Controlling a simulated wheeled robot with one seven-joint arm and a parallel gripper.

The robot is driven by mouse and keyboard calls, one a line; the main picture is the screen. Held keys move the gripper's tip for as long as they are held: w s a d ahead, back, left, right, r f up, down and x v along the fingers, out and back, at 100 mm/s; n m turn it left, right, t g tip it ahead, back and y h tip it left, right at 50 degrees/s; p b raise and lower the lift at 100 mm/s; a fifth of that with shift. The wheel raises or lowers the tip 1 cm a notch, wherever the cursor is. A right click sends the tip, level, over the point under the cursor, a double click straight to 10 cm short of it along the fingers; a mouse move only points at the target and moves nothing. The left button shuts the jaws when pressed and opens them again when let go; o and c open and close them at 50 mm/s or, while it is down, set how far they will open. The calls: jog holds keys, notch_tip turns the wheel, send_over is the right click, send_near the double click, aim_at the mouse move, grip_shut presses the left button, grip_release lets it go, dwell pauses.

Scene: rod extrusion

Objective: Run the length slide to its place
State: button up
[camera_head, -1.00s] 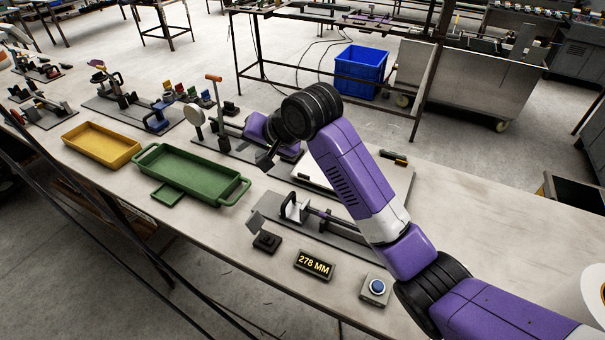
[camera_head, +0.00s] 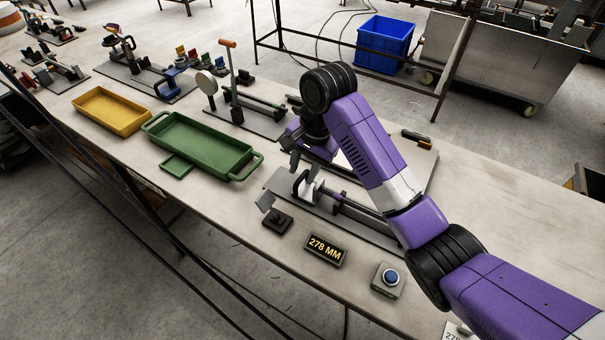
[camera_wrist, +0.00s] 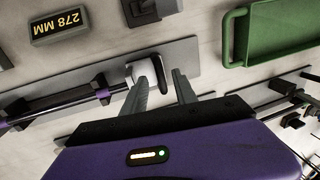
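The length slide, a pale block (camera_head: 312,190) with a dark handle, stands on the rail of a grey base plate (camera_head: 350,222) at the near middle of the bench. In the wrist view the pale block (camera_wrist: 146,71) and its dark handle lie by the fingertips. My gripper (camera_head: 303,163) points down just above the slide. In the wrist view my gripper (camera_wrist: 160,85) has its two grey fingers apart, with the handle area between them; I cannot tell whether they touch it. A display (camera_head: 324,249) reads 278 MM.
A green tray (camera_head: 205,143) and a yellow tray (camera_head: 113,108) lie to the left. A fixture with an upright orange-topped lever (camera_head: 233,80) stands behind.

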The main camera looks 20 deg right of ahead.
jog(key=shift+w+a+f, duration=0.1)
jog(key=shift+f, duration=0.7)
grip_shut()
